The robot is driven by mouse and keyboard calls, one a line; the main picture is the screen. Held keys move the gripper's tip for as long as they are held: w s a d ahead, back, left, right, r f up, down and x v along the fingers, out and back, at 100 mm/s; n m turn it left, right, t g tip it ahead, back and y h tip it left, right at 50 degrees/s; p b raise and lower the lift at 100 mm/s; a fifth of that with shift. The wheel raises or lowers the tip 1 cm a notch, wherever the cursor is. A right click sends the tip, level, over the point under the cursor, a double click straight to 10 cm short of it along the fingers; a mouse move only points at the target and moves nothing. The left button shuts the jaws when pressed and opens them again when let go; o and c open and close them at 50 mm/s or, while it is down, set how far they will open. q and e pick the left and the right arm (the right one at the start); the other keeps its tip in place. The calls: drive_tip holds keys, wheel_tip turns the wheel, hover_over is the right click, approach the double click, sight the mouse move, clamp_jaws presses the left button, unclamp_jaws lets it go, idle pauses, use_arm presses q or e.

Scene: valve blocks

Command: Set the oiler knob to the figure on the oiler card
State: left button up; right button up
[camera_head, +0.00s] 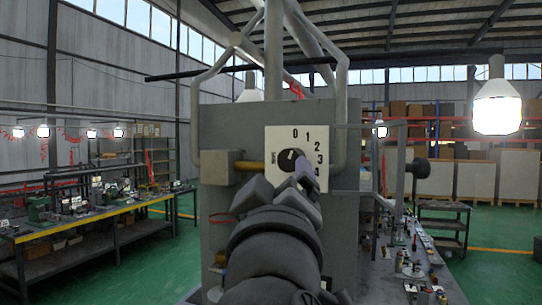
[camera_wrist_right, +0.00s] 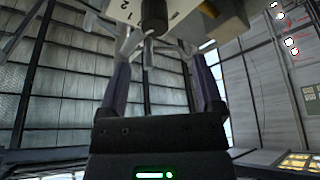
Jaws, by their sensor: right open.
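Contact is unclear. No oiler card is readable. My left gripper is not in view.
A brass-coloured pipe stub (camera_head: 250,166) and a grey fitting (camera_head: 217,167) are left of the plate. Grey pipes (camera_head: 274,50) rise above the block. A workbench (camera_head: 410,255) with small parts is at right, another bench (camera_head: 90,235) at left. Green floor lies between.

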sight(290, 165)
drive_tip(key=w, duration=0.1)
drive_tip(key=w+d+r+p, duration=0.1)
drive_tip(key=w+p, duration=0.1)
drive_tip(key=shift+w+d+r, duration=0.15)
drive_tip(key=shift+d+r, duration=0.1)
drive_tip(key=shift+r, duration=0.1)
drive_tip(key=p+x, duration=0.2)
drive_tip(key=x, duration=0.1)
drive_tip(key=p+x, duration=0.1)
drive_tip(key=shift+w+a+f, duration=0.15)
drive_tip(key=shift+w+a, duration=0.1)
drive_tip(key=shift+w, duration=0.5)
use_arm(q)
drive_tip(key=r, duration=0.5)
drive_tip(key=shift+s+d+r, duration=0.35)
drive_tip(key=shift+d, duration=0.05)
use_arm(e)
drive_tip(key=shift+d+f, duration=0.1)
drive_tip(key=shift+d, duration=0.05)
drive_tip(key=shift+c, duration=0.4)
clamp_jaws()
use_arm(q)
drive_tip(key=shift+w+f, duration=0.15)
use_arm(e)
drive_tip(key=shift+f, duration=0.1)
